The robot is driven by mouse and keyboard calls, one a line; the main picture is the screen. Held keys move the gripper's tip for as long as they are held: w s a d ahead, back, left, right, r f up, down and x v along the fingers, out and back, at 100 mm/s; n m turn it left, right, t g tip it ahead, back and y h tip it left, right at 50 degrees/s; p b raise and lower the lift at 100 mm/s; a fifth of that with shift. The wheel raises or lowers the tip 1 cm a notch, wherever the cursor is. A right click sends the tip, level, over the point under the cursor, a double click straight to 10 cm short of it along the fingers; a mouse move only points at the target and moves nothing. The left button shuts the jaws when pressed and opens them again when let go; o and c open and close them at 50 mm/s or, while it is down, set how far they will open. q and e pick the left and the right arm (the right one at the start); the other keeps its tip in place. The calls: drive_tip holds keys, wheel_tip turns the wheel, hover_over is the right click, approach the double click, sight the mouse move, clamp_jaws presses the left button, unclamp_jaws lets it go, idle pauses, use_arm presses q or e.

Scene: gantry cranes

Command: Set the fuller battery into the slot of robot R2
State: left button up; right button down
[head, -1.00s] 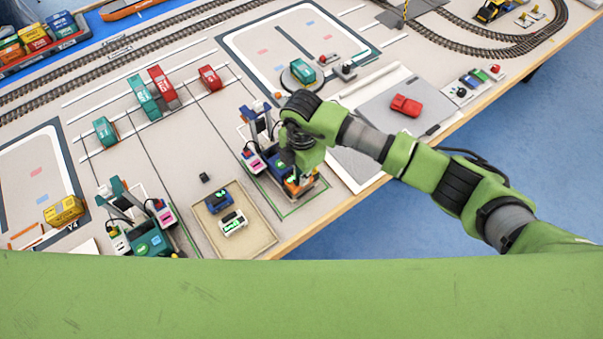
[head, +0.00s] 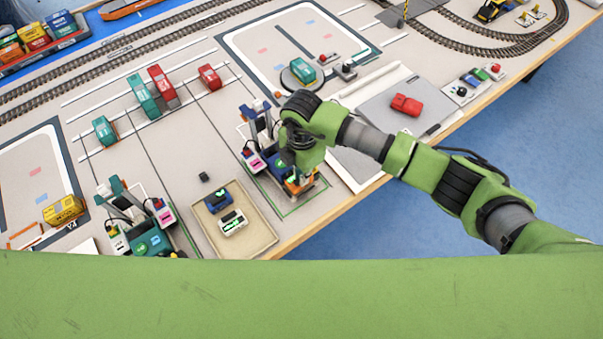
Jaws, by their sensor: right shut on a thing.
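My right gripper (head: 298,176) points down over the blue gantry robot (head: 277,169) at the table's front edge. It is shut on an orange thing, perhaps a battery, but my wrist hides most of the grip. A teal gantry robot (head: 150,241) stands further left, partly cut off by my body. I cannot read which robot is R2. My left gripper is out of view.
A small black block (head: 204,177) lies behind the tray. Teal and red containers (head: 160,85) stand on the lanes behind. A red car (head: 406,105) sits on a grey pad (head: 375,112) behind my right arm. A yellow container (head: 63,210) is at far left.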

drive_tip(key=shift+f+b, duration=0.5)
drive_tip(key=shift+f, duration=0.15)
idle(0.7)
drive_tip(key=c, duration=2.1)
unclamp_jaws()
wheel_tip(320, 180, up, 12)
